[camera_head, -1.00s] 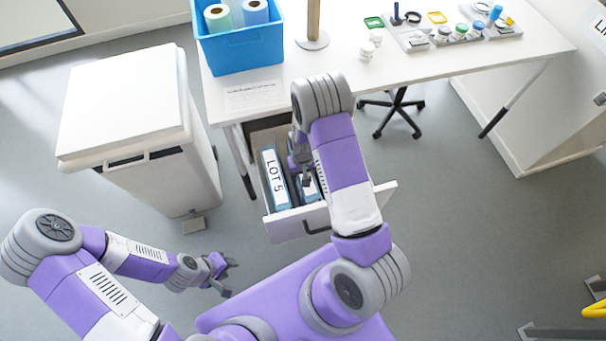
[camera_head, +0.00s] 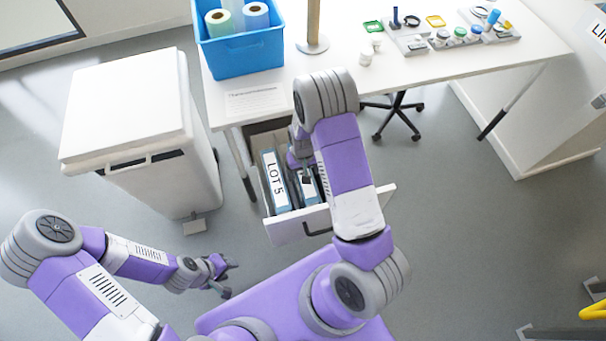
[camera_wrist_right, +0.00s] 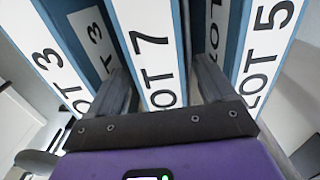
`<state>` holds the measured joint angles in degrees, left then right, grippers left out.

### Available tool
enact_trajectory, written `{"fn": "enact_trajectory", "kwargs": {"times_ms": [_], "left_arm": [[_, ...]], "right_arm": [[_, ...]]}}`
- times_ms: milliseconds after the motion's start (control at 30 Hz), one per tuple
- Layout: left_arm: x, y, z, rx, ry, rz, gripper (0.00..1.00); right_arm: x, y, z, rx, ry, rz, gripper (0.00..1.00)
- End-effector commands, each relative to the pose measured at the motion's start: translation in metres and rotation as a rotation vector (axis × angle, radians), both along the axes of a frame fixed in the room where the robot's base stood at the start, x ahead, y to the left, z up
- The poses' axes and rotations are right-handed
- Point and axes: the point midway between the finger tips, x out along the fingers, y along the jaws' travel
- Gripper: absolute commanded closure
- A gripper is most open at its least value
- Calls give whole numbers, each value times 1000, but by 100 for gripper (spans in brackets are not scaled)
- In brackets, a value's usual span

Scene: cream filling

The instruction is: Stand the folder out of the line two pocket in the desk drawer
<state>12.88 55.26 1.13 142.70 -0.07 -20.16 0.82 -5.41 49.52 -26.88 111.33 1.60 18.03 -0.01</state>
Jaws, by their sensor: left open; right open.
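The desk drawer (camera_head: 292,230) is pulled out and holds upright folders. The LOT 5 folder (camera_head: 275,179) stands at its left side, and another folder (camera_head: 310,192) is partly hidden by my right arm. Contact cannot be told. My left gripper (camera_head: 231,279) is open and empty, low over the floor. No line two label is readable.
A white bin (camera_head: 130,110) stands left of the drawer. On the desk (camera_head: 400,85) are a blue crate (camera_head: 240,52) with rolls, a post and trays of small items. A white cabinet (camera_head: 535,100), with a cut-off sign above it, stands at right. A wheeled chair base is under the desk.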

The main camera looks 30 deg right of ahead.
Motion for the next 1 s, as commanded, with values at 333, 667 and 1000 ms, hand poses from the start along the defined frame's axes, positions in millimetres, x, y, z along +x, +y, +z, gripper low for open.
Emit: {"fn": "enact_trajectory", "kwargs": {"times_ms": [333,667,1000], "left_arm": [[0,0,22,0,0,0,57],[0,0,24,0,0,0,57],[0,0,24,0,0,0,57]], "right_arm": [[1,1,69,1,-2,2,17],[0,0,79,0,1,-1,17],[0,0,79,0,1,0,17]]}}
